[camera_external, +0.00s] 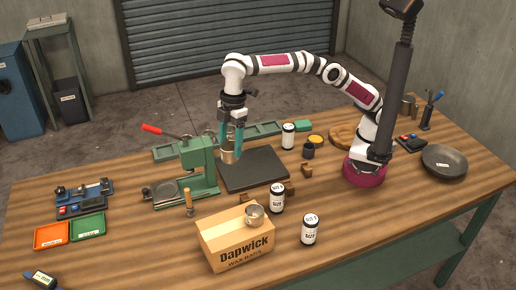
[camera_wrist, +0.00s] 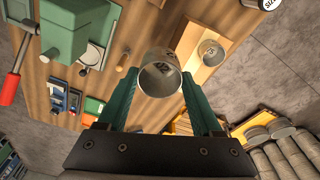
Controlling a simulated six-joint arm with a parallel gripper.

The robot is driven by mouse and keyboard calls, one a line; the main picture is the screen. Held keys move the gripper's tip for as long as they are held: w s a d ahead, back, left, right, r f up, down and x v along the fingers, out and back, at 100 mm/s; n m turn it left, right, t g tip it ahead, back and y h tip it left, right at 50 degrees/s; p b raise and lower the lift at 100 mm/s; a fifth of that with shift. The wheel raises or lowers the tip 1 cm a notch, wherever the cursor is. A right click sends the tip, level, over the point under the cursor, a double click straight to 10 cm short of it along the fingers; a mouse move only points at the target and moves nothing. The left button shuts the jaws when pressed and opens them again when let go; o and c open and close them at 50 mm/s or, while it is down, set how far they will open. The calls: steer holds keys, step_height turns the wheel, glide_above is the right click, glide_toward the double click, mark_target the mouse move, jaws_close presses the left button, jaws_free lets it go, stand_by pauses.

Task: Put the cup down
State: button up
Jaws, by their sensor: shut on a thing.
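A metal cup (camera_external: 228,154) is held between the teal fingers of my gripper (camera_external: 231,147), which points down at the rear left part of a dark flat mat (camera_external: 254,172). Whether the cup touches the mat or hangs just above it I cannot tell. In the wrist view the same cup (camera_wrist: 160,76) sits between the fingertips of my gripper (camera_wrist: 158,82), its round opening towards the camera.
A green press (camera_external: 200,168) with a red lever stands close left of my gripper. The cardboard box (camera_external: 236,240) is at the front. White-labelled cans (camera_external: 277,198) stand right of the box and behind the mat. Orange (camera_external: 52,236) and green trays lie at left.

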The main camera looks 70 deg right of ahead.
mark_target(231, 156)
steer(key=shift+f, duration=0.5)
steer(key=f, duration=0.3)
steer(key=shift+s+a, duration=0.2)
steer(key=shift+a, duration=0.1)
steer(key=s+a+f, duration=0.1)
steer(key=a+f, duration=0.1)
steer(key=a, duration=0.1)
steer(key=s+a+f, duration=0.2)
steer(key=a, duration=0.1)
steer(key=s+a+f, duration=0.2)
steer(key=a, duration=0.1)
steer(key=shift+a+f, duration=0.35)
steer(key=shift+f, duration=2)
steer(key=shift+f, duration=0.15)
steer(key=o, duration=1.3)
steer(key=shift+o, duration=0.2)
